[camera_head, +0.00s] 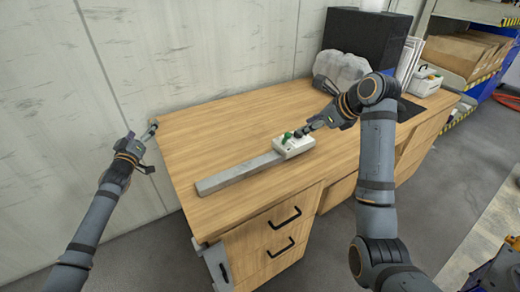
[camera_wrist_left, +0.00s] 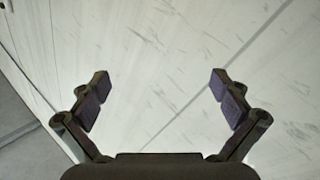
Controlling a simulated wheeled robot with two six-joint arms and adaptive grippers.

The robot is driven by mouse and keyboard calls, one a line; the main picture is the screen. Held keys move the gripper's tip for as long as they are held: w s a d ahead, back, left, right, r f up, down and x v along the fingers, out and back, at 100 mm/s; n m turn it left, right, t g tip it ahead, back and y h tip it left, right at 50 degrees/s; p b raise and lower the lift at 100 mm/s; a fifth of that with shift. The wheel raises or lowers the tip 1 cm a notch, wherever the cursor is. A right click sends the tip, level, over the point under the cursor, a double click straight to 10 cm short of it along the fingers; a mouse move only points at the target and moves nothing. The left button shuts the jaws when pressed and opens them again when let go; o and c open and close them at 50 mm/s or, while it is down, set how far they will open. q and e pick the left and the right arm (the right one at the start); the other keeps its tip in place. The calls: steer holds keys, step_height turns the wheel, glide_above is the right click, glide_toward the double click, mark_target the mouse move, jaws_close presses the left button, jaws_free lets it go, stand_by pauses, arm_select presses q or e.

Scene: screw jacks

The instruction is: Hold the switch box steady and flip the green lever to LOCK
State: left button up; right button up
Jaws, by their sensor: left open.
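The switch box (camera_head: 294,148), a small white box, stands on the wooden desk at the end of a long grey bar. A green lever (camera_head: 287,136) and dark parts show on its top; the lever's setting is too small to read. My right gripper (camera_head: 308,128) is at the top of the box, by its right part; its fingers are too small and dark to tell whether they are shut. My left gripper (camera_head: 153,150) is open and empty at the desk's left end, far from the box. Its spread fingers also show in the left wrist view (camera_wrist_left: 160,86), facing only the pale wall.
The grey bar (camera_head: 240,173) runs left from the box. The desk top (camera_head: 215,135) is bare on the left. A pale wall (camera_head: 200,50) borders the desk.

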arm_select(q)
steer(key=w+d+n+g, duration=0.2)
steer(key=w+d+n, duration=0.1)
steer(key=d+n, duration=0.65)
steer(key=n+g+h, duration=0.5)
steer(key=n+h, duration=0.1)
steer(key=h, duration=0.2)
glide_toward(278, 149)
steer(key=w+a, duration=0.5)
steer(key=a, duration=0.2)
steer(key=w+a, duration=0.3)
steer(key=shift+w+a, duration=0.25)
steer(key=shift+w, duration=0.1)
steer(key=s+d+n+g+h, duration=0.1)
steer(key=d, duration=0.2)
steer(key=s+d+n+g+h, duration=0.1)
steer(key=s+d+g+h, duration=0.1)
steer(key=d, duration=0.1)
steer(key=s+d+n+g+h, duration=0.1)
steer(key=s+d, duration=0.1)
steer(key=d, duration=0.1)
steer(key=shift+f+h, duration=0.1)
steer(key=shift+h, duration=0.2)
steer(key=shift+g, duration=0.3)
steer(key=x, duration=1)
steer(key=shift+w+d+f, duration=0.1)
steer(key=shift+w+f, duration=0.05)
steer(key=shift+w, duration=0.15)
